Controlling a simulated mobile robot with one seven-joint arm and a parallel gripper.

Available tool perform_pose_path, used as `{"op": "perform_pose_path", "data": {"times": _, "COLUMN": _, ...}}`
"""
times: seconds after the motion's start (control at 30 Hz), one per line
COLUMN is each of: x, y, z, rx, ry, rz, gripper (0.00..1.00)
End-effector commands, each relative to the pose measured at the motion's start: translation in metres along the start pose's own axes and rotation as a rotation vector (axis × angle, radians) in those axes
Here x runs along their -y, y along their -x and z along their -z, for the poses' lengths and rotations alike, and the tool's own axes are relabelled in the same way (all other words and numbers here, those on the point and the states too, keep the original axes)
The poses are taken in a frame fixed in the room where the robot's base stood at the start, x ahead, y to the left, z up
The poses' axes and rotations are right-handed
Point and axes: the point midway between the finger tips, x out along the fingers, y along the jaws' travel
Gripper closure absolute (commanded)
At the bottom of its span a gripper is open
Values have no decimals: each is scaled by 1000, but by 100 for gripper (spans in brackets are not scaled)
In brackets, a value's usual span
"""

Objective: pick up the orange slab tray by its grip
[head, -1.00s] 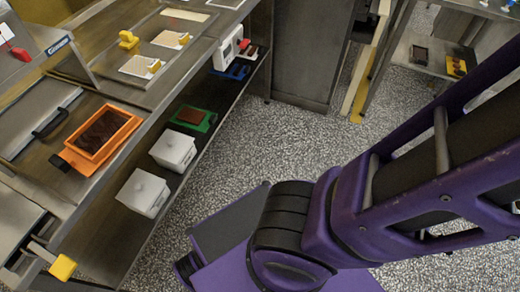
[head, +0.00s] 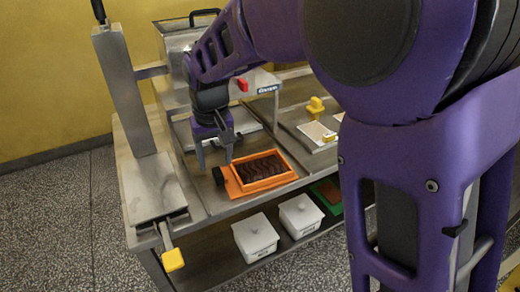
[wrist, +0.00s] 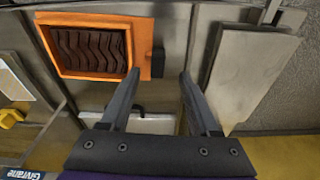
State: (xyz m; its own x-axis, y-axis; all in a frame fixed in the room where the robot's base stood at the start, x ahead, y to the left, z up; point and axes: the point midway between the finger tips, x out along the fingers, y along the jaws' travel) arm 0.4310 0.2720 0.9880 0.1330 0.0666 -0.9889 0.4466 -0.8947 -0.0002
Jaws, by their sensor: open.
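The orange slab tray (head: 235,187) lies on the steel counter with a dark brown, wavy-ridged slab (head: 262,168) inside it. Its dark grip (head: 218,176) sticks out from the tray's left end. In the wrist view the tray (wrist: 143,45) is at the upper left, and its grip (wrist: 158,62) points right, towards the space ahead of my fingers. My gripper (head: 214,166) is above the counter close to the grip end. In the wrist view my gripper (wrist: 158,75) is open, with nothing between its two fingers. The grip is apart from both fingers.
A steel machine with a yellow-ended handle (head: 173,259) stands at the counter's left end. Two white lidded tubs (head: 255,237) sit on the lower shelf. White cards (head: 317,131) and a yellow block (head: 315,107) lie farther right. A grey panel (wrist: 245,70) is at right in the wrist view.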

Motion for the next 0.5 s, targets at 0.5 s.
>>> {"op": "perform_pose_path", "data": {"times": 0.5, "x": -4, "y": -54, "z": 2, "rx": 2, "ry": 2, "rz": -1, "gripper": 38}}
